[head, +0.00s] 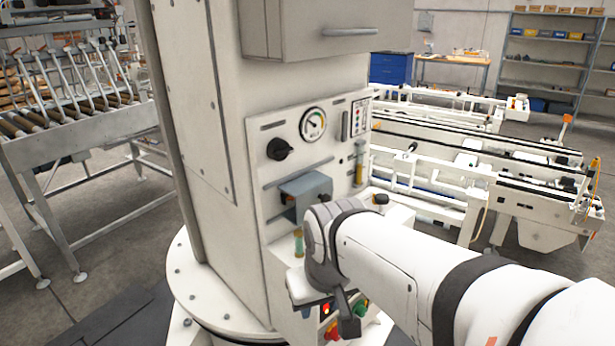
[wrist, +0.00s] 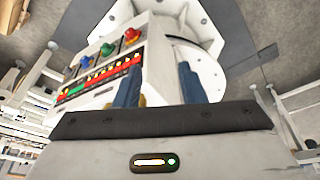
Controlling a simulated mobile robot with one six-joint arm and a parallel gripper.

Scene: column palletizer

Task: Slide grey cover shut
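The cover is not recognisable in the wrist view.
The panel also holds a black rotary knob (head: 279,149), a round gauge (head: 312,124) and a green-capped vial (head: 298,243). Below are coloured buttons, seen in the wrist view as a red one (wrist: 131,36) and others. A cabinet (head: 330,28) juts out above. Conveyors stand at both sides.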

